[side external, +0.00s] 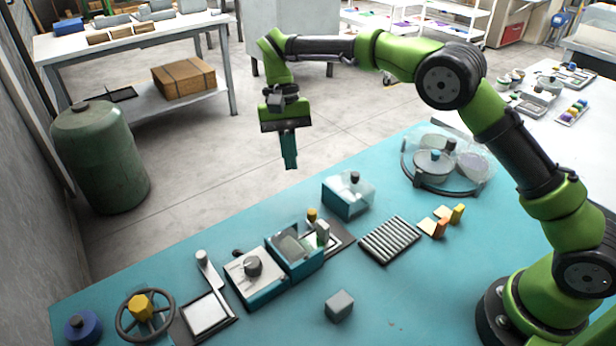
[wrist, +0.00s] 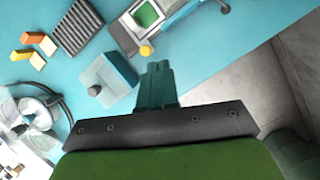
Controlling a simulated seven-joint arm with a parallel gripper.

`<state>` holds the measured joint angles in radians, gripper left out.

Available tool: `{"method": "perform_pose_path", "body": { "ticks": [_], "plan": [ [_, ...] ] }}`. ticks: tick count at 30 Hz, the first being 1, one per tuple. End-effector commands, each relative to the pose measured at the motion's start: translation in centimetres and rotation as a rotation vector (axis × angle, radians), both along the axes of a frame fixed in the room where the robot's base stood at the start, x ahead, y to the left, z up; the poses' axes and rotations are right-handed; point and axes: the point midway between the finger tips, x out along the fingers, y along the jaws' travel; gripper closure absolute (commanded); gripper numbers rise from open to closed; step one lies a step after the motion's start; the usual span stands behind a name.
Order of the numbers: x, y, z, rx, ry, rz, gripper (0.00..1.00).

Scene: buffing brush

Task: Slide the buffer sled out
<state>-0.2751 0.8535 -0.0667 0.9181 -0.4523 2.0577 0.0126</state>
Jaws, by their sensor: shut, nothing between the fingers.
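My gripper (side external: 290,165) is shut and empty, its fingers pointing down, held high near the table's far edge. It also shows in the wrist view (wrist: 158,68). I cannot tell for certain which part is the buffer sled. A teal housing with a window (side external: 291,247) stands at the table's middle, with a pale upright block (side external: 322,232) and a yellow knob (side external: 312,214) at its right end over a dark base. The yellow knob (wrist: 146,50) shows just beyond the fingertips in the wrist view. My gripper is apart from all of these.
A teal box with a black knob (side external: 348,194) stands right of the housing. A ribbed rack (side external: 390,240), orange and yellow blocks (side external: 442,226), a dial box (side external: 256,280), a handwheel (side external: 124,325) and a grey cube (side external: 339,305) are around it. The table's front middle is mostly clear.

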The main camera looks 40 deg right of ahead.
Motion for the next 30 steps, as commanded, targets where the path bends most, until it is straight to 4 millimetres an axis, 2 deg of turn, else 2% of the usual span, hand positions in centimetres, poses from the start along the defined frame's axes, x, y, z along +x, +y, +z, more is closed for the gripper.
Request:
{"method": "perform_pose_path", "body": {
  "ticks": [1,6,11,15,19,23,30],
  "plan": [
    [-0.1,2.1,-1.0,-0.015,-0.015,0.164,1.0],
    [-0.3,6.2,-2.6,-0.035,-0.045,0.717,1.0],
    [-0.2,8.2,-2.8,-0.031,-0.025,1.173,1.0],
    [0.5,7.9,-2.1,-0.007,0.003,1.424,1.0],
    [0.5,7.6,-1.7,0.026,0.027,1.546,1.0],
    [0.5,7.5,-1.9,0.046,0.037,1.586,1.0],
    [0.1,6.8,-3.8,0.05,0.04,1.587,1.0]
  ]
}}
